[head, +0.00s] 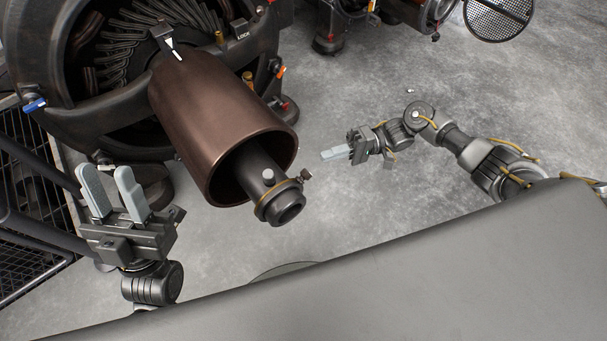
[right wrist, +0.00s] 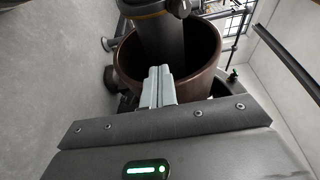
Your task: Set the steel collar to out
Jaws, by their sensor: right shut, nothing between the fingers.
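A dark steel sleeve with a ringed end, which I take as the steel collar (head: 277,203), sticks out of the open end of a brown metal drum (head: 215,120). It has a pale round button, a small side knob (head: 305,175) and a thin yellow line. In the right wrist view the collar (right wrist: 155,8) is cut off by the top edge, above the drum rim (right wrist: 205,75). My right gripper (head: 331,154) is shut and empty, right of the drum and apart from it. My left gripper (head: 113,188) is open and empty, left of the drum.
The dynamo housing (head: 130,125) stands behind the drum, with a blue lever (head: 34,105) and an orange knob (head: 281,71). A wire mesh rack (head: 25,245) is at the left. Another machine (head: 335,25) stands at the top. Grey floor (head: 390,215) is free on the right.

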